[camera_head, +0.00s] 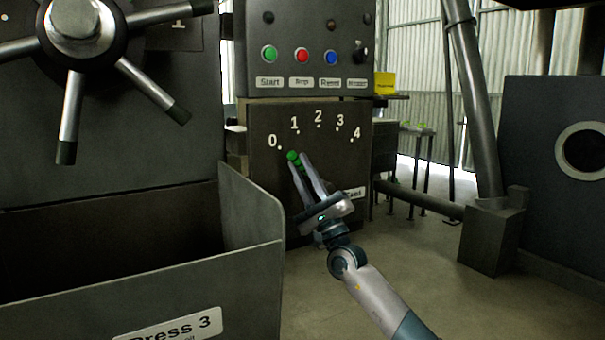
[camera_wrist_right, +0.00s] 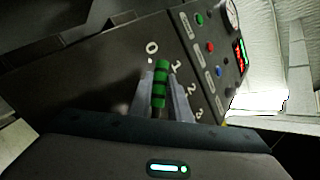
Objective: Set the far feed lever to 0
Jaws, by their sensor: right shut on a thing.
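The feed lever's green grip (camera_head: 293,156) stands in front of a dark panel (camera_head: 262,180) marked 0 to 4 in an arc. The grip's tip is near the 0 and 1 marks, leaning up-left. In the right wrist view the green-banded grip (camera_wrist_right: 160,84) lies between my fingers, between the 0 and the 1. My right gripper (camera_head: 299,160) is shut on the lever. The lever's lower part and pivot are hidden behind the gripper. My left gripper is not in view.
Above is a control box with green (camera_head: 269,54), red (camera_head: 301,55) and blue (camera_head: 331,57) buttons. A grey open bin (camera_head: 262,262) labelled Press 3 stands close left of my right arm. A spoked handwheel (camera_head: 78,28) is at upper left.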

